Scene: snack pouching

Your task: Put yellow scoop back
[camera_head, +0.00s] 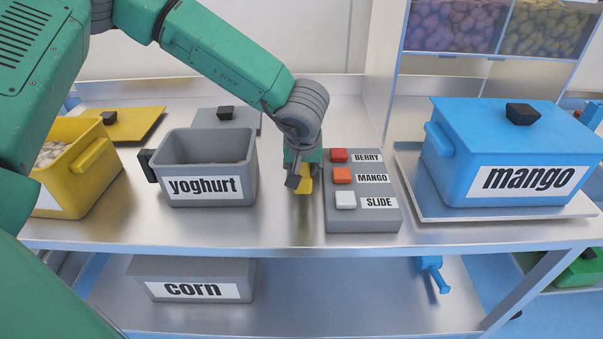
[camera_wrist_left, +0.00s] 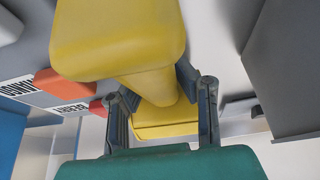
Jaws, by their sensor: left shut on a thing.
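My left gripper (camera_head: 297,183) is between the grey yoghurt pot (camera_head: 208,160) and the button panel, low over the steel counter. It is shut on the yellow scoop (camera_head: 305,181), of which only a small part shows in the head view. In the left wrist view the yellow scoop (camera_wrist_left: 120,40) fills the top middle, its narrow part between the two fingers (camera_wrist_left: 162,105). I cannot tell whether the scoop touches the counter. My right gripper is not in view.
A button panel (camera_head: 362,215) with berry, mango and slide buttons is just right of the gripper. A yellow pot (camera_head: 85,170) stands left and a blue mango pot (camera_head: 480,140) right. Lids (camera_head: 140,122) lie behind. A corn box (camera_head: 200,268) sits on the lower shelf.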

